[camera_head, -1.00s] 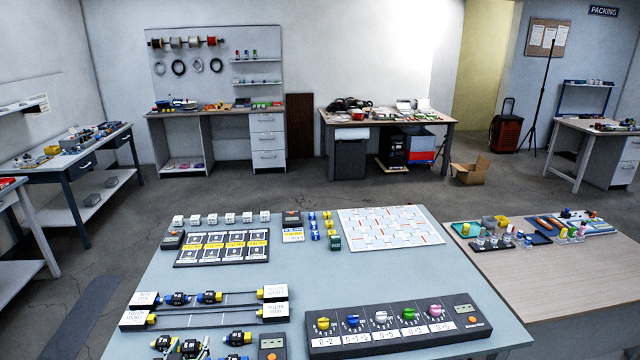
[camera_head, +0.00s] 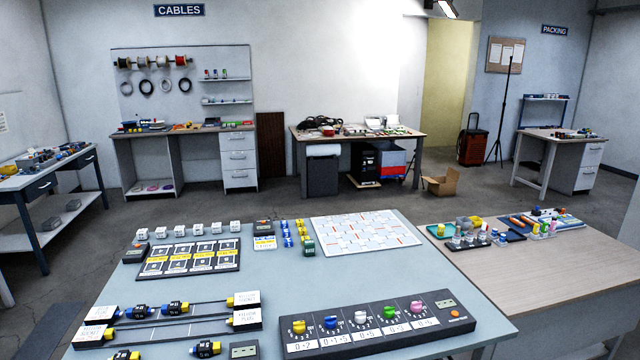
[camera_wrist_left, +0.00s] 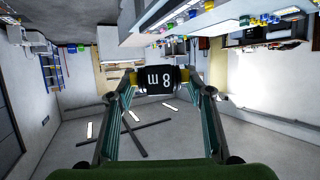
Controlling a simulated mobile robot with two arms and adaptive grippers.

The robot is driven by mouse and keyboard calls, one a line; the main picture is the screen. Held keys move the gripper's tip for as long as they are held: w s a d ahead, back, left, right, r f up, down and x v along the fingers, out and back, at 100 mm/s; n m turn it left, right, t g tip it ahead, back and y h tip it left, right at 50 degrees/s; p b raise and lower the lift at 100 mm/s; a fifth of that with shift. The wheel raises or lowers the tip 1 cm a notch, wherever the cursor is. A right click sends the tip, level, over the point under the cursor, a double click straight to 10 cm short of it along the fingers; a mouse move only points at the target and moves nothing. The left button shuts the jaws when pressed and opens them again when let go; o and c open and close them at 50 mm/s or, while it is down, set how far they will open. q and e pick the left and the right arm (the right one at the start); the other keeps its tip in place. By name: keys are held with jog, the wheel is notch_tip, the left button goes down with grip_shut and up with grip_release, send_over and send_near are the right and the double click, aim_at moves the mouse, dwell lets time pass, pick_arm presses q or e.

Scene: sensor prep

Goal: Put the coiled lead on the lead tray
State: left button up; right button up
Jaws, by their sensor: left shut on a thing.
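In the left wrist view my left gripper (camera_wrist_left: 160,82) is shut on a black lead piece (camera_wrist_left: 159,80). It is marked "8 m" and has yellow ends at both fingertips. The head view shows neither of my grippers. Similar dark leads (camera_head: 175,308) with blue and yellow ends lie in a railed holder (camera_head: 200,324) at the table's left front. More such leads (camera_head: 205,348) lie at its front edge, partly cut off. I cannot tell which thing is the lead tray; a teal tray (camera_head: 437,231) and a dark blue tray (camera_head: 512,236) stand on the right table.
A knob panel (camera_head: 380,326) fills the front middle of the grey-blue table (camera_head: 280,285). A card board (camera_head: 190,258), white cubes (camera_head: 180,231) and a white patterned board (camera_head: 365,232) stand farther back. The wooden right table (camera_head: 560,264) is bare at its front.

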pick_arm(q)
jog(key=shift+s+d+m+g+h, duration=0.4)
jog(key=shift+s+d+m+g, duration=0.2)
jog(key=shift+s+d, duration=0.6)
jog(key=shift+a+r, duration=0.1)
jog(key=shift+r, duration=0.3)
jog(key=shift+s+f, duration=0.15)
jog(key=shift+f, duration=0.2)
